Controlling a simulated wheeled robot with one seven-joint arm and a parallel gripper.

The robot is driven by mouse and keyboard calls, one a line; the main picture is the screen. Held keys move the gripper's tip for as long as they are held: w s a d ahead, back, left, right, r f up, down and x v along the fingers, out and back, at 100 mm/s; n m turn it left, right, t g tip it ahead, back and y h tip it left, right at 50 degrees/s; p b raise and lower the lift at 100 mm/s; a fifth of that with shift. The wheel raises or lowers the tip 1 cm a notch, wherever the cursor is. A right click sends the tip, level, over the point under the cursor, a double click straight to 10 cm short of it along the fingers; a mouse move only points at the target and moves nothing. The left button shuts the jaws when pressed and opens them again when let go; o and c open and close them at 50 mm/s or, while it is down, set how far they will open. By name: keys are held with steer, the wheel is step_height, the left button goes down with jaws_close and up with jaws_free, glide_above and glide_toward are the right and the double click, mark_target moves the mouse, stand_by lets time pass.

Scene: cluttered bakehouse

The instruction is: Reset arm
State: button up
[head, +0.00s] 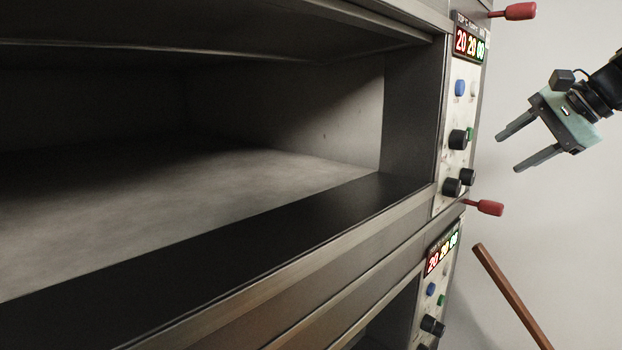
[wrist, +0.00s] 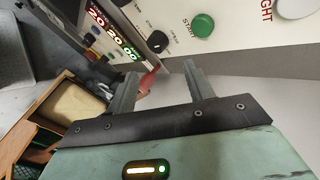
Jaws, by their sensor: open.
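My gripper (head: 508,151) is at the upper right of the head view, with two grey fingers spread apart and nothing between them. It points left toward the oven's control panel (head: 457,115), with a visible gap in the picture. In the wrist view my gripper (wrist: 158,80) shows its two fingers apart, with the green START button (wrist: 203,26) and a black knob (wrist: 157,41) beyond them. A red handle (wrist: 148,80) shows between the fingers in the background.
The deck oven (head: 300,270) fills the left, its upper chamber (head: 230,190) open and empty. Red handles (head: 515,11) and (head: 486,207) stick out at its right side. A wooden pole (head: 511,296) leans at lower right. A wooden rack (wrist: 65,120) shows in the wrist view. Plain wall lies behind my gripper.

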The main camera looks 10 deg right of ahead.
steer(key=s+a+f+n+g+h, duration=0.2)
steer(key=s+a+f+n, duration=0.25)
steer(key=f, duration=0.45)
steer(key=s+a+f+n+g+h, duration=0.1)
steer(key=s+a+f+n, duration=0.4)
steer(key=f, duration=0.4)
steer(key=s+a+f+n+g+h, duration=0.2)
steer(key=s+a+f+n, duration=0.3)
steer(key=f, duration=0.4)
steer(key=s+a+r+n+g, duration=0.2)
steer(key=s+a+n, duration=0.6)
steer(key=s+a, duration=0.4)
steer(key=a, duration=0.4)
steer(key=shift+s+r+g+y, duration=0.15)
steer(key=shift+r+g+y, duration=0.15)
steer(key=shift+g, duration=0.1)
